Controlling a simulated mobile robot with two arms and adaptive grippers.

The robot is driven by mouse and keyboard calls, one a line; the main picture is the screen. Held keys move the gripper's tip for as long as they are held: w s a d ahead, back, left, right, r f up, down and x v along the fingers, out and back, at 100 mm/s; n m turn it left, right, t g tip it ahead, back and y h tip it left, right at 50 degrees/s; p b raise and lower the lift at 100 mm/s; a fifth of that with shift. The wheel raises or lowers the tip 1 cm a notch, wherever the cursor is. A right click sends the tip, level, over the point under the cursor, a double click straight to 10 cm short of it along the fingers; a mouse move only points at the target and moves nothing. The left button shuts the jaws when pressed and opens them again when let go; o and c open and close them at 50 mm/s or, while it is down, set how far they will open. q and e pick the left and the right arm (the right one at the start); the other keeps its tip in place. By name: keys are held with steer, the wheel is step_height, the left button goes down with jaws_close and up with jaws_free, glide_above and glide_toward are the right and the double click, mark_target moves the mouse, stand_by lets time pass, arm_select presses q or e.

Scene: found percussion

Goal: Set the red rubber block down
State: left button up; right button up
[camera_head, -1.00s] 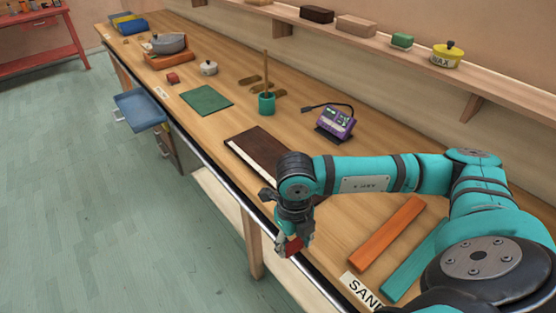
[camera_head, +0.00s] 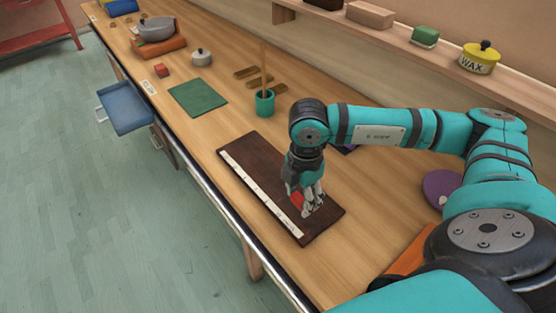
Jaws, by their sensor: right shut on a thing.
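My right gripper (camera_head: 308,206) is shut on the red rubber block (camera_head: 297,199), which shows as a small red patch beside the grey fingers. The gripper points down over the near part of a dark brown board (camera_head: 252,167) with a white marked strip along its left edge. I cannot tell whether the block touches the board, and the fingers hide part of it. A second small red block (camera_head: 162,70) lies further back on the bench. My left gripper is not in view.
A green mat (camera_head: 198,97), a teal cup (camera_head: 264,104) holding a stick and a lidded pot (camera_head: 201,57) stand beyond the board. A blue drawer (camera_head: 126,108) is open at the bench front. A purple disc (camera_head: 441,187) lies at right. A shelf (camera_head: 400,48) runs along the wall.

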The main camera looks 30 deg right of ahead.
mark_target(277, 176)
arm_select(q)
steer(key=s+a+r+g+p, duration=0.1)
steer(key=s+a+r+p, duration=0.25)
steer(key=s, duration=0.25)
arm_select(e)
steer(key=w, duration=0.5)
steer(key=w+d, duration=0.1)
steer(key=w, duration=0.2)
steer(key=shift+r, duration=0.15)
steer(key=w, duration=0.2)
steer(key=w+d+f, duration=0.1)
steer(key=w, duration=0.1)
steer(key=shift+p, duration=0.3)
steer(key=shift+w+d+f+p, duration=0.1)
steer(key=shift+w+f+p, duration=0.1)
steer(key=shift+w, duration=0.25)
steer(key=shift+w+d+f+p, duration=0.1)
steer(key=shift+w+p, duration=0.05)
steer(key=shift+w, duration=0.25)
step_height(277, 176, down, 3)
steer(key=shift+p, duration=0.65)
steer(key=shift+f, duration=0.2)
steer(key=o, duration=1)
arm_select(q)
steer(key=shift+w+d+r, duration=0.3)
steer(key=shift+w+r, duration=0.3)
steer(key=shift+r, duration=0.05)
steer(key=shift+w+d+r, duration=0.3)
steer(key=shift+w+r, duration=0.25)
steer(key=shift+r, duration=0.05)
